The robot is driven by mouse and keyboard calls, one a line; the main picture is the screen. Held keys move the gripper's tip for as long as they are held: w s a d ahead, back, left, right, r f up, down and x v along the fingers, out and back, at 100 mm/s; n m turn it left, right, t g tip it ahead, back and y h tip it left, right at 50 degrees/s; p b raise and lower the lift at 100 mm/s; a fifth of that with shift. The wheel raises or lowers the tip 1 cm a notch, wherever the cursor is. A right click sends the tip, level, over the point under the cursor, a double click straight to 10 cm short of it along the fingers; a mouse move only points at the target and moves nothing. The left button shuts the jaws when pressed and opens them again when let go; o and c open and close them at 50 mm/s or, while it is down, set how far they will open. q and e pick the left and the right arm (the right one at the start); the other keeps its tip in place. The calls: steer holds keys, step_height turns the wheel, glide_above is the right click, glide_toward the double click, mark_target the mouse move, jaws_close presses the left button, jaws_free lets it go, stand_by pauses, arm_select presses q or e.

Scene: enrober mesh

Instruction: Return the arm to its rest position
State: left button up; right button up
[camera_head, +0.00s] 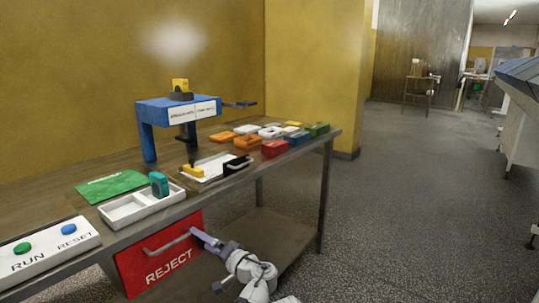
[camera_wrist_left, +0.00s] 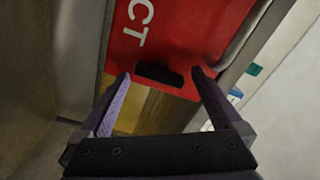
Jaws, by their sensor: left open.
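My left gripper (camera_head: 205,238) is at the right end of the red panel marked REJECT (camera_head: 150,276), below the bench top. It is open, with its two fingers (camera_wrist_left: 160,74) spread apart in the left wrist view and pointing toward the red panel (camera_wrist_left: 170,28). A small black piece shows between the fingertips at the panel's edge; I cannot tell what it is. The panel's grey bar handle (camera_head: 166,243) lies close to the gripper in the head view. In the wrist view the handle (camera_wrist_left: 243,38) runs to the right of the fingers. My right gripper is not in view.
The bench top carries a RUN/RESET button box (camera_head: 48,255), a white tray (camera_head: 139,208) with a teal item, a green sheet (camera_head: 112,186), a blue stand (camera_head: 148,142) and several coloured blocks. A bench leg (camera_head: 325,198) stands right of the gripper. Open floor (camera_head: 420,210) lies to the right.

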arm_select(q)
steer(key=shift+s+d+r+n, duration=0.1)
steer(key=shift+s+d+n, duration=0.15)
steer(key=shift+n, duration=1.9)
steer(key=shift+s+d+f+n, duration=0.1)
steer(key=shift+s+n, duration=0.1)
steer(key=shift+n, duration=1.9)
steer(key=shift+s+d+r+n, duration=0.1)
steer(key=shift+s+d+n, duration=0.15)
steer(key=shift+n, duration=1.9)
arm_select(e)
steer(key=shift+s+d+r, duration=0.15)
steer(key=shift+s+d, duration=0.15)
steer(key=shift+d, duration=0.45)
